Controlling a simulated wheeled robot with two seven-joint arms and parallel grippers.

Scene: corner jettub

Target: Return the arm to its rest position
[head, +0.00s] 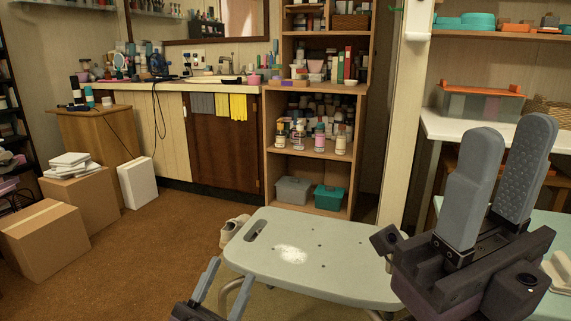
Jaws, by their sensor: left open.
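My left gripper (230,273) shows at the bottom edge, left of the picture's middle, with its two grey fingers apart and nothing between them. It is in front of the near left edge of a pale grey-green bench seat (330,262). My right gripper (505,150) is large and close at the right, its fingers pointing up. The textured inner pad of one finger shows, and I see nothing held. Its dark body covers the right end of the bench. Most of both arms is out of view.
Cardboard boxes (42,240) stand on the brown floor at the left. A filled shelf (318,167) and a wooden cabinet (230,150) line the back. A white table (450,128) is behind my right gripper. The floor at centre left is clear.

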